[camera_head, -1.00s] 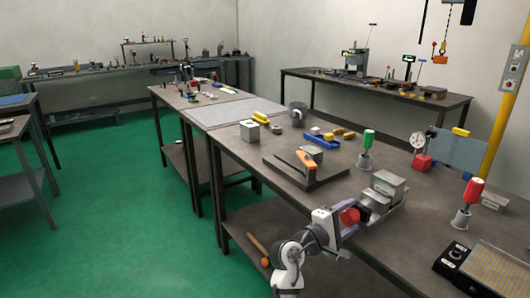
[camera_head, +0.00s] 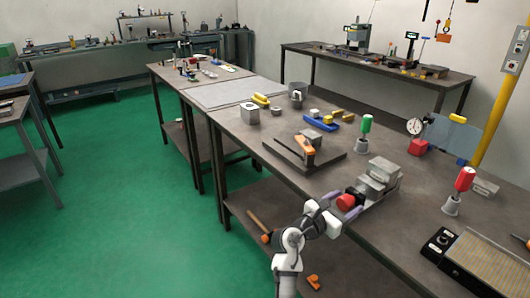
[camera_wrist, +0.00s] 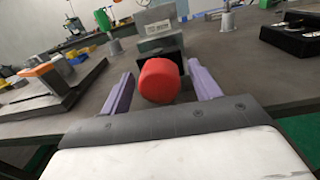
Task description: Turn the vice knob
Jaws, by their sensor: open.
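The vice (camera_head: 378,182) is a grey block-like body on the workbench, near its front edge. Its red round knob (camera_head: 346,201) faces my arm. In the wrist view the red knob (camera_wrist: 159,80) sits between the two purple fingers of my gripper (camera_wrist: 161,88), with a visible gap on each side. The grey vice body (camera_wrist: 160,38) stands behind the knob. My gripper (camera_head: 343,208) is open in the head view, with its fingers around the knob's position. Whether a finger touches the knob is not clear in the head view.
A flat plate with an orange-handled tool (camera_head: 305,147) lies left of the vice. A green-handled tool (camera_head: 365,130) and a red-handled tool (camera_head: 462,182) stand in grey holders. A black control box (camera_head: 440,240) is at the right. A hammer (camera_head: 259,228) lies on the lower shelf.

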